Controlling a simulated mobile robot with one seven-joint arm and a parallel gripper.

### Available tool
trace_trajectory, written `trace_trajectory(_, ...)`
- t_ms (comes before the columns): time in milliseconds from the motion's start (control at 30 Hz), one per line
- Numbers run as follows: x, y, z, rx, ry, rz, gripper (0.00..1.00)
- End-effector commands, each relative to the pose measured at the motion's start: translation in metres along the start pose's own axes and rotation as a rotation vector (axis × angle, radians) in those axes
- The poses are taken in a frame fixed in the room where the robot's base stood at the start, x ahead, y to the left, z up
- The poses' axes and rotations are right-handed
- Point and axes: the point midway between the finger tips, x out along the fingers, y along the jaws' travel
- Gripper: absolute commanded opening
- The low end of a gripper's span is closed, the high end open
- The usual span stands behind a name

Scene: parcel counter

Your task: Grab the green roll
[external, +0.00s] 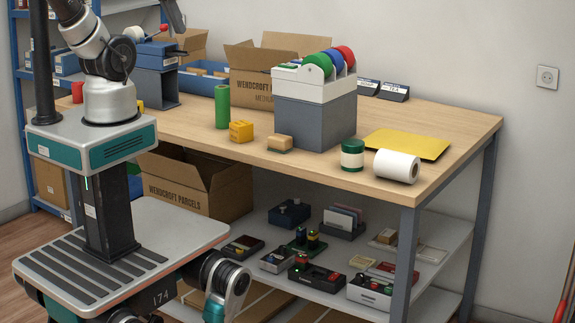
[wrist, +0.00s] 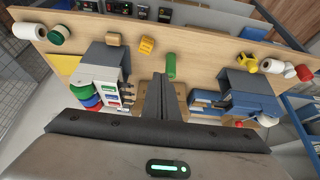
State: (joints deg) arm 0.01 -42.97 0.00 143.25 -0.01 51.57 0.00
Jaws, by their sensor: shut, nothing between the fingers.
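The green roll (external: 222,106) stands upright on the wooden counter, left of a yellow block, in the external view. In the wrist view the green roll (wrist: 171,66) shows just beyond and slightly right of the fingertips. My gripper (wrist: 161,77) is shut, with its dark fingers together and nothing between them. It appears apart from the roll; the exact gap is hard to judge. In the external view the arm runs out of the top of the picture, so the fingers cannot be made out there.
The yellow block (external: 241,131) and a grey-and-white dispenser (external: 315,105) with coloured reels stand to the right of the roll. A cardboard box (external: 250,88) and a blue tray (external: 200,82) are behind it.

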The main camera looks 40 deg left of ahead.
Motion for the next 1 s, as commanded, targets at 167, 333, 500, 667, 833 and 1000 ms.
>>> trace_trajectory(167,0.000,0.000,0.000,0.000,0.000,0.000,0.02)
trace_trajectory(333,0.000,0.000,0.000,0.000,0.000,0.000,0.30)
trace_trajectory(500,0.000,0.000,0.000,0.000,0.000,0.000,0.58)
trace_trajectory(667,0.000,0.000,0.000,0.000,0.000,0.000,0.58)
trace_trajectory(833,0.002,-0.001,-0.003,0.004,-0.007,-0.002,0.58)
trace_trajectory(1000,0.020,-0.006,-0.032,0.037,-0.084,-0.010,0.58)
